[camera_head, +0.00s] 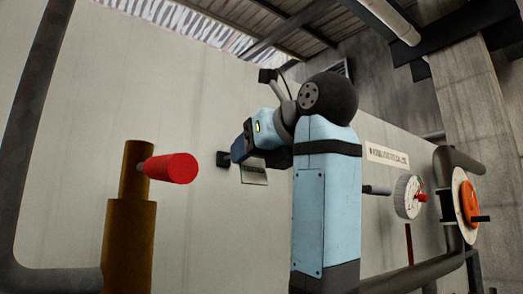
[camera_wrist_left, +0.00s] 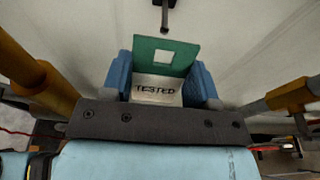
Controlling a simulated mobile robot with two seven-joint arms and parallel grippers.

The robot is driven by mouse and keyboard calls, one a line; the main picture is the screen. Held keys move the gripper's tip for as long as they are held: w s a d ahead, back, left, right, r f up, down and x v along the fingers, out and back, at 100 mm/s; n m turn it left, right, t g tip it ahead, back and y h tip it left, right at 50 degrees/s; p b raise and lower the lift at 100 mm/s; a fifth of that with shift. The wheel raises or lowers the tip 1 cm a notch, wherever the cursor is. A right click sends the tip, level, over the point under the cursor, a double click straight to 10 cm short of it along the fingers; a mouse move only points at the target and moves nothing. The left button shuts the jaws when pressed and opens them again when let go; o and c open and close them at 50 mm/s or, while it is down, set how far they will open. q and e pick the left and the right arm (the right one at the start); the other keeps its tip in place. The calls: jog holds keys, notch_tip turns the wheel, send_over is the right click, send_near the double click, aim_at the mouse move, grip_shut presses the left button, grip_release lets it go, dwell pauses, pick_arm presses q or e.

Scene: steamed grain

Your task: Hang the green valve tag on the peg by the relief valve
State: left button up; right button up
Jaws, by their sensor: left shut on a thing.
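The green valve tag (camera_wrist_left: 183,46) has a square hole near its far edge and a white panel reading "TESTED". My left gripper (camera_wrist_left: 163,83) is shut on it, a blue finger at each side. In the head view my left gripper (camera_head: 243,150) is close to the dark peg (camera_head: 222,159) on the wall. The peg (camera_wrist_left: 165,14) shows beyond the tag's hole end in the wrist view, apparently apart from it. A small pale plate (camera_head: 254,176) shows below the gripper; I cannot tell whether it is part of the tag. My right gripper is out of view.
A brass valve body (camera_head: 129,225) with a red cap (camera_head: 170,168) stands left of the peg. A round gauge (camera_head: 407,196) and an orange-handled valve (camera_head: 469,202) are at the right. A dark pipe (camera_head: 35,120) runs along the left edge. The wall around the peg is bare.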

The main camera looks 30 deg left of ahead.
pick_arm(q)
jog(key=shift+r+x, duration=0.15)
jog(key=shift+x, duration=1.3)
jog(key=shift+r+x, duration=0.15)
jog(key=shift+x, duration=1.25)
jog(key=shift+a, duration=0.1)
jog(key=o, duration=1)
